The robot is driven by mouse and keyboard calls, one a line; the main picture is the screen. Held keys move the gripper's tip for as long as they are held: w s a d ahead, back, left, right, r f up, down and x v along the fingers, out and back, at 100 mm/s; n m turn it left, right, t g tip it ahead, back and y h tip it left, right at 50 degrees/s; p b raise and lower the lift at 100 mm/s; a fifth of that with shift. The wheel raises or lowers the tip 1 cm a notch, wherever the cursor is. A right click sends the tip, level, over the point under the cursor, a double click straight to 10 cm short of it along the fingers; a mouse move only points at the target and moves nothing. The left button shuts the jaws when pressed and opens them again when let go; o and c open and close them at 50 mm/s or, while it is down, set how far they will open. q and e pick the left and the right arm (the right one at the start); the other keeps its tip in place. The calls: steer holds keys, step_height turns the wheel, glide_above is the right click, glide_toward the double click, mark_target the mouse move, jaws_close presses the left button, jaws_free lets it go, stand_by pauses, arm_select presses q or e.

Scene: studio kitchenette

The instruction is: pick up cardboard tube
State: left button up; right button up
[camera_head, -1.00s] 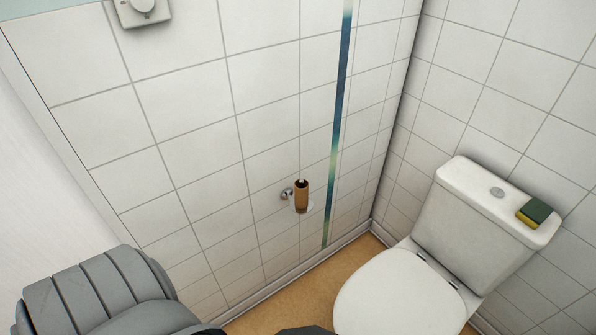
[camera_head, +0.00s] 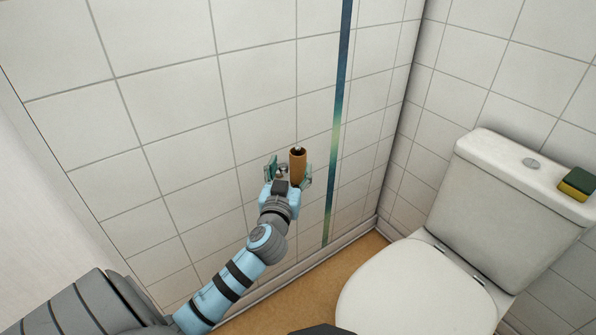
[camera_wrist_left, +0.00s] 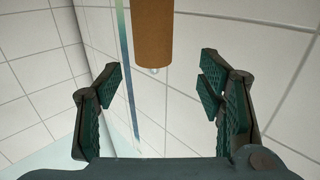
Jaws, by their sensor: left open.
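The brown cardboard tube (camera_head: 298,166) is upright on its holder against the tiled wall, with its open top showing in the head view. In the left wrist view the tube (camera_wrist_left: 167,32) hangs in from the top edge, beyond and between the fingers. My left gripper (camera_head: 289,174) is open around the tube's place in the head view, with one finger on each side. In the left wrist view the open gripper (camera_wrist_left: 165,98) has nothing between its fingertips, and no contact with the tube shows. My right gripper is not in view.
A white toilet (camera_head: 419,290) stands at the right, with a green and yellow sponge (camera_head: 577,184) on its cistern (camera_head: 510,195). The tiled wall (camera_head: 180,110) is close behind the tube. A blue-green stripe (camera_head: 338,120) runs down the wall right of it.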

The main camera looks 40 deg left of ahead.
mark_target(297, 159)
arm_select(q)
steer(key=x, duration=0.4)
steer(key=b+x, duration=0.1)
steer(key=x, duration=0.1)
steer(key=shift+w+d+r, duration=0.1)
steer(key=shift+w+d, duration=0.1)
steer(key=shift+w, duration=0.35)
steer(key=shift+r, duration=0.1)
steer(key=c, duration=0.5)
steer(key=shift+c, duration=1.4)
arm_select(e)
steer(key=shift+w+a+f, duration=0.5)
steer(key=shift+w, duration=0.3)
